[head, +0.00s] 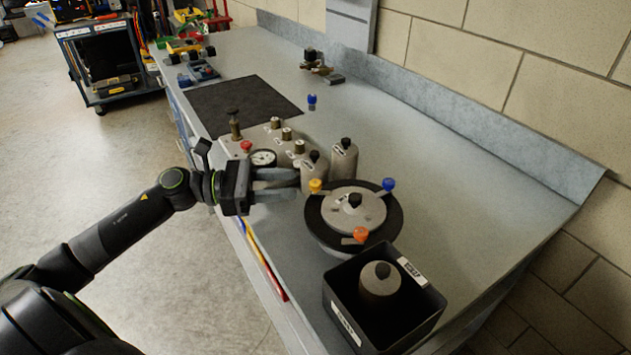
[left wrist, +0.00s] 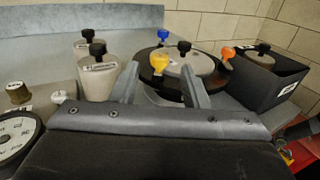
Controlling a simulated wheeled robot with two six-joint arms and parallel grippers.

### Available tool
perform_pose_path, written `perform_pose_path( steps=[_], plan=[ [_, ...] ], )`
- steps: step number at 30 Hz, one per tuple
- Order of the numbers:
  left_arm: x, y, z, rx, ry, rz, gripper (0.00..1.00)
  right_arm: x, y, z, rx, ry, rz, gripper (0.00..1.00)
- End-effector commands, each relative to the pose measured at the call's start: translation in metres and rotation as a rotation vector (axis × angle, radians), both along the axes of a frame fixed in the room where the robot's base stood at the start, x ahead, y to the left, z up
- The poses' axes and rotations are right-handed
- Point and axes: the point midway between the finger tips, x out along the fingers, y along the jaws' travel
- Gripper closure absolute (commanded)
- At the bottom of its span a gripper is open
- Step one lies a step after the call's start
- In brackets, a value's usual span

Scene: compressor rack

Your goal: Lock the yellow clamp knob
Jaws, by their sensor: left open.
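The yellow clamp knob (head: 316,185) sits on the left rim of a round chamber with a grey lid (head: 345,208) and a black rim. In the left wrist view the yellow knob (left wrist: 159,61) appears between the two fingers. A blue knob (head: 389,184) and an orange knob (head: 361,234) are on the same rim. My left gripper (head: 297,184) is open, its fingers pointing at the yellow knob from the left. In the left wrist view the fingers (left wrist: 160,82) are spread on either side of it; contact cannot be told. My right gripper is not in view.
A black bin (head: 338,293) holding a grey canister (head: 379,281) stands in front of the chamber. Two grey canisters (head: 343,160) stand behind it. A gauge (head: 263,159) and valve block are beside my gripper. The bench on the right is clear.

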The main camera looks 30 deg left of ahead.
Motion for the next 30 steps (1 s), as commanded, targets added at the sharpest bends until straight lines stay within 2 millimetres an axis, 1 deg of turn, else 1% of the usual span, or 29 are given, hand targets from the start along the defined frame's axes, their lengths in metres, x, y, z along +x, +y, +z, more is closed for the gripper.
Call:
perform_pose_path(
  steps=[1, 9, 15, 21, 30],
  plan=[
    [0.003, -0.006, 0.002, -0.004, -0.004, 0.000, 0.59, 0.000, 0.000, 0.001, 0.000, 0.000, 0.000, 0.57],
    [0.020, -0.031, 0.003, -0.004, -0.003, 0.000, 0.59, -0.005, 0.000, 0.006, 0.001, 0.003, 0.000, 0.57],
    [0.031, -0.047, 0.002, -0.003, -0.002, 0.000, 0.59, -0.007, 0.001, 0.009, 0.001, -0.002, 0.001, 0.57],
    [0.035, -0.054, 0.001, -0.001, 0.001, 0.001, 0.59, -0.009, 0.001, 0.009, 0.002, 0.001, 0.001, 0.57],
    [0.036, -0.055, 0.000, 0.000, 0.001, 0.001, 0.59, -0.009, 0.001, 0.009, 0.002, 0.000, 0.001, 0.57]
  ],
)
